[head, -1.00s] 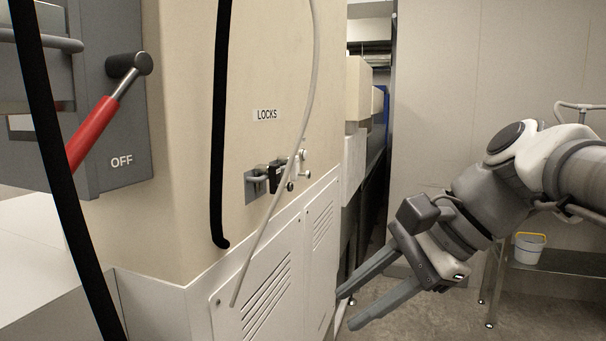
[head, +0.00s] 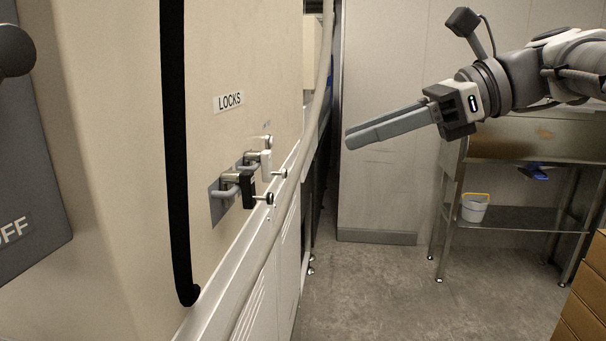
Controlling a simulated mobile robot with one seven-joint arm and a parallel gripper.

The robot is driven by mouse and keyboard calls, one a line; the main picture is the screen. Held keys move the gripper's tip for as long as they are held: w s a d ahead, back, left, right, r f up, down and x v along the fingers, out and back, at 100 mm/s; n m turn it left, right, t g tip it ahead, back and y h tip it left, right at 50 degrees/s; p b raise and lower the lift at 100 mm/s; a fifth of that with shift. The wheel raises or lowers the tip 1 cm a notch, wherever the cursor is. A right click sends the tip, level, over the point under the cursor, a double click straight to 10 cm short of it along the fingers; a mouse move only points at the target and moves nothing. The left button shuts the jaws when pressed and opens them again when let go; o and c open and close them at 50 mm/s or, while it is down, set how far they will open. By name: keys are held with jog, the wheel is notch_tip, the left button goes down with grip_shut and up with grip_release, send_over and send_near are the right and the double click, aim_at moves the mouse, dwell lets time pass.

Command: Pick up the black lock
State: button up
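The black lock (head: 248,190) hangs on a metal hasp plate on the beige cabinet wall, below the LOCKS label (head: 230,101). A key with a round end sticks out of it to the right. A white lock (head: 265,166) hangs just behind it, also with a key. My gripper (head: 348,139) is at the upper right, apart from the locks and pointing left toward the cabinet. Its fingers are seen side-on and overlap, so I cannot tell how far apart they are. I see nothing held at the fingertips.
A black vertical bar (head: 175,150) stands in front of the cabinet, left of the locks. A pale hose (head: 293,165) curves past on their right. A steel table (head: 520,150) with a white bucket (head: 475,208) stands at the right. The floor between is clear.

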send_near(243, 171)
jog(key=x, duration=0.4)
jog(key=shift+s+f, duration=0.15)
jog(key=shift+f, duration=0.05)
jog(key=shift+x, duration=2.9)
jog(key=shift+r, duration=0.15)
grip_shut()
